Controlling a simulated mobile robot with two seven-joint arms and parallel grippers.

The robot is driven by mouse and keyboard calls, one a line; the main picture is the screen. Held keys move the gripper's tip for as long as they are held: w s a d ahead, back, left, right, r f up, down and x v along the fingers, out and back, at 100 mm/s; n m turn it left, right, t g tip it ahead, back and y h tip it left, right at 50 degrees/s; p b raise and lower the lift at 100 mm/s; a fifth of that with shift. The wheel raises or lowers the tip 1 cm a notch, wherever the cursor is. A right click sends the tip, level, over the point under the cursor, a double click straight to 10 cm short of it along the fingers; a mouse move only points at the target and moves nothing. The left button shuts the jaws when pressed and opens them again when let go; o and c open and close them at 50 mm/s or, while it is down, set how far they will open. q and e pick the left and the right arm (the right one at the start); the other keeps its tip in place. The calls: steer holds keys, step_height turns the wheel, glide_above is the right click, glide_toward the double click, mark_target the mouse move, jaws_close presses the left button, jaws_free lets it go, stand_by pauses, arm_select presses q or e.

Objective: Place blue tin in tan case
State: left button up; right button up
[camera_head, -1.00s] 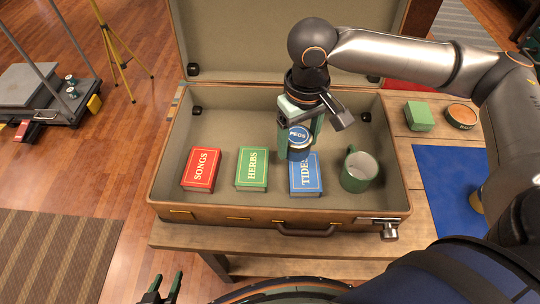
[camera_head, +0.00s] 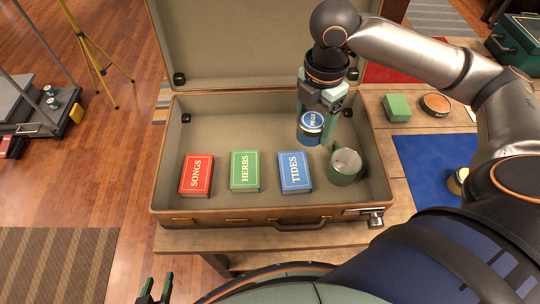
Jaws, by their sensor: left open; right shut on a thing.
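The tan case (camera_head: 168,150) lies open on a wooden table, its lid raised at the back. The blue tin (camera_head: 310,128) has a blue lettered lid and is tilted. My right gripper (camera_head: 313,112) is shut on it, inside the case outline, behind the blue book and the mug. Whether the tin touches the case floor cannot be told. My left gripper (camera_head: 155,290) is open and empty at the bottom edge, in front of the table and away from the case.
The case's back left is clear. A green box (camera_head: 397,107) and round tin (camera_head: 435,104) lie right.

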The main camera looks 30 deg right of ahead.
steer(key=shift+s+d+r+n, duration=0.1)
steer(key=shift+d+r+n, duration=0.2)
steer(key=shift+n, duration=0.5)
steer(key=shift+w+f, duration=0.1)
steer(key=shift+w, duration=0.1)
steer(key=w+a+f, duration=0.2)
steer(key=w+f, duration=0.2)
steer(key=w, duration=0.4)
glide_above(270, 133)
steer(key=f, duration=0.4)
steer(key=shift+s+d+f, duration=0.1)
steer(key=shift+s+f, duration=0.25)
steer(key=shift+w+f, duration=0.45)
steer(key=shift+f, duration=1.65)
steer(key=shift+f, duration=0.15)
steer(key=o, duration=1.4)
